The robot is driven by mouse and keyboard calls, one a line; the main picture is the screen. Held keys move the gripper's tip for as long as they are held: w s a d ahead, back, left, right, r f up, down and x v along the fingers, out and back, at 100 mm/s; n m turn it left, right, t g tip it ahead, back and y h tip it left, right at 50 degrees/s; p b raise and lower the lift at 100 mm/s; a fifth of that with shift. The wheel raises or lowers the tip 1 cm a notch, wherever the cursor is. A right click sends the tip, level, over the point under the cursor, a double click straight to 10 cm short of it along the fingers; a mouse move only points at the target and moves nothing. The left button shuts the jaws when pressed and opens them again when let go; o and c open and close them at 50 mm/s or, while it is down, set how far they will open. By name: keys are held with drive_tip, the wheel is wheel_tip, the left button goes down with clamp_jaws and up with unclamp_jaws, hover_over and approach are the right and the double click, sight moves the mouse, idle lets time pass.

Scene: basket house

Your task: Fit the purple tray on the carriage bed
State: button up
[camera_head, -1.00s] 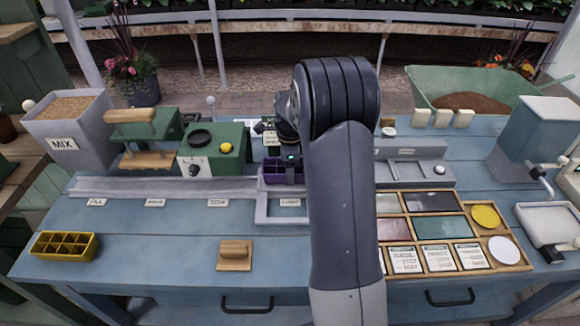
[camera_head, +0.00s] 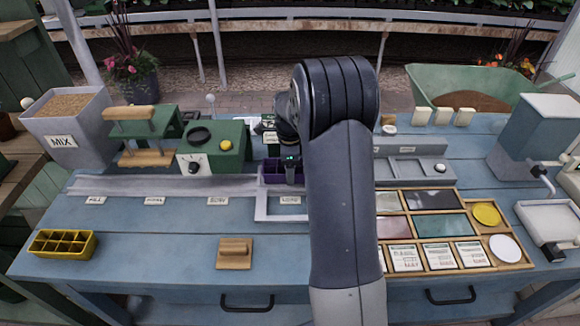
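The purple tray (camera_head: 271,174) is at the middle of the bench, at the right end of the grey rail. The pale grey carriage bed (camera_head: 262,206) is a frame around and in front of it, by a label. The tray sits at the back part of this frame; I cannot tell whether it is seated or slightly raised. My gripper (camera_head: 290,170) points down at the tray's near side, partly behind my own arm. Its fingers are too small and dark to tell whether they grip the tray wall. The tray's right part is hidden by my arm.
A grey rail (camera_head: 150,186) runs left from the carriage. A green box with a yellow button (camera_head: 226,145) stands behind it. A yellow tray (camera_head: 62,243) and wooden block (camera_head: 235,252) lie in front. A wooden sample board (camera_head: 445,228) is right of my arm.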

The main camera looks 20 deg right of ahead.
drive_tip(key=shift+f, duration=0.25)
drive_tip(key=o, duration=1)
drive_tip(key=shift+o, duration=0.7)
drive_tip(key=shift+o, duration=0.8)
drive_tip(key=shift+r, duration=0.2)
drive_tip(key=shift+r+p, duration=2.95)
drive_tip(key=shift+r, duration=0.9)
drive_tip(key=shift+f, duration=0.1)
